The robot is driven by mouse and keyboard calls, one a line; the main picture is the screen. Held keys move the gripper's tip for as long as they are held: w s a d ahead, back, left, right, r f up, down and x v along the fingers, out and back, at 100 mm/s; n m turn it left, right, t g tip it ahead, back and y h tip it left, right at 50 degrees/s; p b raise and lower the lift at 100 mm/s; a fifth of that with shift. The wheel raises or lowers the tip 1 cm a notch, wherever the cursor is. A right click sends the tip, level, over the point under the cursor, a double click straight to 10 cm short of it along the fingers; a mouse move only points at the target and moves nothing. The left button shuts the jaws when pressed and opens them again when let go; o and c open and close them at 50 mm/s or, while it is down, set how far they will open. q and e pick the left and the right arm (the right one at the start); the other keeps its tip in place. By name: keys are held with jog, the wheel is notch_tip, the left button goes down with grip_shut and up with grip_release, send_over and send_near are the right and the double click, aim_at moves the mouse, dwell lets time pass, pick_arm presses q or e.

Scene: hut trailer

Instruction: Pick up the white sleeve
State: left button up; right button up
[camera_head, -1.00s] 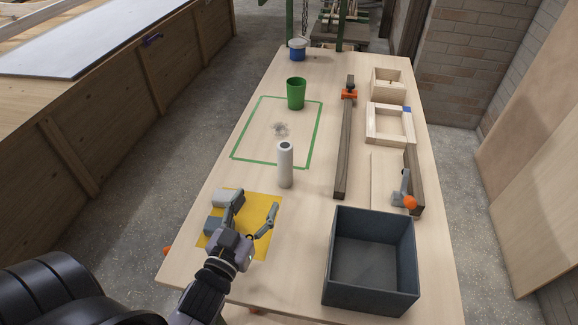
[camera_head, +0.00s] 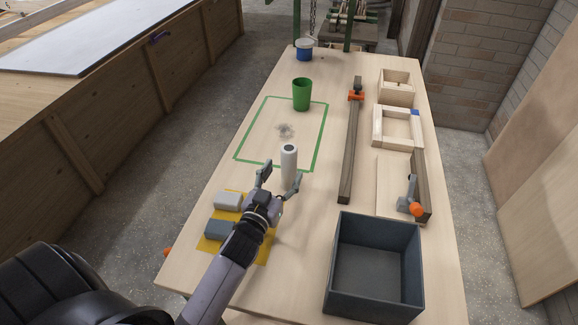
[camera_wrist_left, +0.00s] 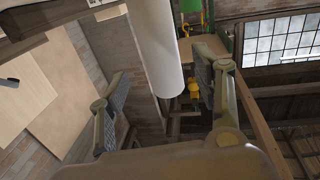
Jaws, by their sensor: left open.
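The white sleeve (camera_head: 289,160) is an upright white cylinder with a dark hole in its top, standing on the table just below the green taped outline. My left gripper (camera_head: 281,178) is open, with its fingers pointing toward the sleeve. One finger is to the left of the sleeve and the other is by its lower right side. In the left wrist view the sleeve (camera_wrist_left: 156,45) shows beyond and between the open fingers (camera_wrist_left: 165,78), with nothing held. Whether a finger touches it I cannot tell. My right gripper is not in view.
A dark open bin (camera_head: 330,275) stands at the near right. A long dark bar (camera_head: 350,150) lies right of the sleeve. A green cup (camera_head: 302,95) stands behind it.

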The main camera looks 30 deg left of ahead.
aim_at(286, 165)
pick_arm(q)
jog(key=shift+w+a+r, duration=0.1)
jog(key=shift+w+r, duration=0.1)
jog(key=shift+w, duration=0.4)
jog(key=w, duration=0.2)
jog(key=w+p, duration=0.1)
jog(key=shift+w+a+r, duration=0.1)
jog(key=shift+w+a, duration=0.2)
jog(key=shift+w, duration=0.4)
jog(key=shift+s, duration=0.1)
jog(key=shift+c, duration=0.7)
jog(key=c, duration=1.2)
jog(key=shift+o, duration=0.2)
